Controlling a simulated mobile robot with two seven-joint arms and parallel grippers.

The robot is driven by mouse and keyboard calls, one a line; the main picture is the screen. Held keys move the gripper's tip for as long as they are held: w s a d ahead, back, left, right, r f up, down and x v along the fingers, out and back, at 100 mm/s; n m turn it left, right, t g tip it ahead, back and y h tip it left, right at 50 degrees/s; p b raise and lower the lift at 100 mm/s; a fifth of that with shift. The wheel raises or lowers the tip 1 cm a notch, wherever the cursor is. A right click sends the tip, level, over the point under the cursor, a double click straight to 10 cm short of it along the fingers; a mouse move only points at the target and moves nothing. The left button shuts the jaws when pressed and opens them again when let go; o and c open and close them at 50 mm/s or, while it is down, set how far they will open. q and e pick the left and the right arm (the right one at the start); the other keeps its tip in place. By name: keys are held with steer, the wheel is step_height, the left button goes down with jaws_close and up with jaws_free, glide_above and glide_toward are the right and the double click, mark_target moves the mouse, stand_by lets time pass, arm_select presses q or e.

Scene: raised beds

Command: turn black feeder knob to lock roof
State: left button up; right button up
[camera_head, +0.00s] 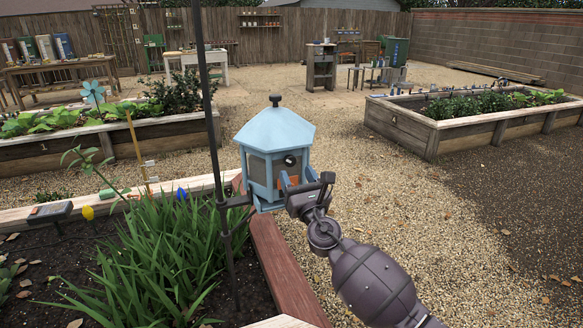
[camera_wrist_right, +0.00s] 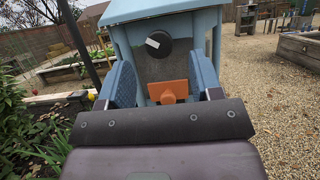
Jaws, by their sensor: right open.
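The feeder (camera_head: 258,168) has blue walls and a light-blue six-sided roof (camera_head: 275,128) with a dark finial on top. A round black knob (camera_head: 290,160) sits on its front, under the roof edge. In the right wrist view the knob (camera_wrist_right: 158,45) carries a white mark, tilted from upper left to lower right. An orange piece (camera_wrist_right: 168,91) lies below it. My right gripper (camera_head: 305,184) is open and faces the feeder front. In its wrist view the blue-padded fingers (camera_wrist_right: 162,72) stand apart below the knob, with nothing held. My left gripper is out of view.
Another raised bed (camera_head: 440,138) stands at right. Open gravel lies between them. Work tables stand at the back.

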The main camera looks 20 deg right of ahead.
mark_target(291, 164)
steer(key=shift+x, duration=1.75)
steer(key=c, duration=0.9)
